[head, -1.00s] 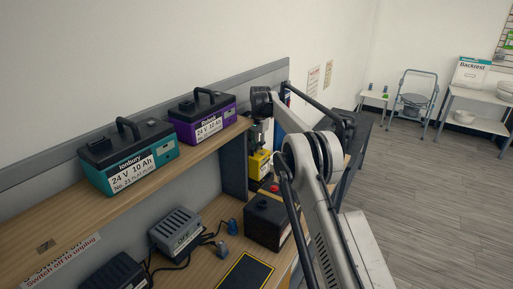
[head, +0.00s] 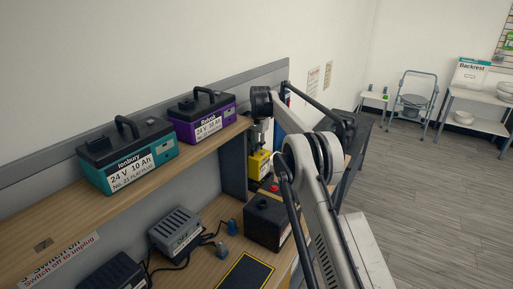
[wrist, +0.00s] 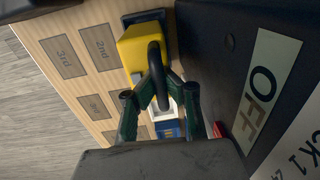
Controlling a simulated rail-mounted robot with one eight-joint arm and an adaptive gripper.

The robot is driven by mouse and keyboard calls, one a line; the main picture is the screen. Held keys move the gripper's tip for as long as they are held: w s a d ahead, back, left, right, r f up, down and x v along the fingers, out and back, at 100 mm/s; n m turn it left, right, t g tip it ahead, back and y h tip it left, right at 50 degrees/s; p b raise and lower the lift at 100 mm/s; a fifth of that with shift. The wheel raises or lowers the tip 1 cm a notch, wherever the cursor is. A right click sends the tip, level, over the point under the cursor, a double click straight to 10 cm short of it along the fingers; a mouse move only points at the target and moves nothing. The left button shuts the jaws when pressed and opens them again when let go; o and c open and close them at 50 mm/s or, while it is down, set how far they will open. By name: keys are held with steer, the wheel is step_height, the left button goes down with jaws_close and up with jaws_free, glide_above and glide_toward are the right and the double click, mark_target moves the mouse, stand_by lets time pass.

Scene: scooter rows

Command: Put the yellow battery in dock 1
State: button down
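The yellow battery (head: 260,164) is beyond the black box on the lower bench in the head view, partly hidden by my arm. In the wrist view the yellow battery (wrist: 135,48) has a black loop handle (wrist: 155,62). My gripper (wrist: 160,82) appears shut on this handle, one finger on each side. In the head view my gripper (head: 263,138) is just above the battery. I cannot tell whether the battery rests on the wood. A dark box (wrist: 215,45) in the wrist view bears an OFF label and a partly cut-off label ending "CK 1".
The wrist view shows wood with plates marked 2nd (wrist: 99,46) and 3rd (wrist: 63,57). A black box (head: 266,222) stands near the battery. A teal battery (head: 165,151) and a purple battery (head: 222,120) stand on the upper shelf. A grey charger (head: 177,230) with cables sits below.

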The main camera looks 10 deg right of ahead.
steer(key=shift+f, duration=1.85)
steer(key=shift+s+d+r, duration=0.1)
steer(key=shift+r, duration=0.05)
steer(key=shift+w+f, duration=0.25)
steer(key=shift+s+r, duration=0.2)
steer(key=shift+r, duration=0.45)
steer(key=shift+w+a+r+p, duration=0.1)
steer(key=shift+r+p, duration=0.25)
steer(key=shift+r, duration=0.3)
steer(key=shift+w+a+r+p, duration=0.1)
steer(key=shift+r+p, duration=0.2)
steer(key=shift+r, duration=0.35)
steer(key=shift+s+a+r, duration=0.1)
steer(key=shift+r, duration=0.3)
steer(key=shift+d, duration=0.2)
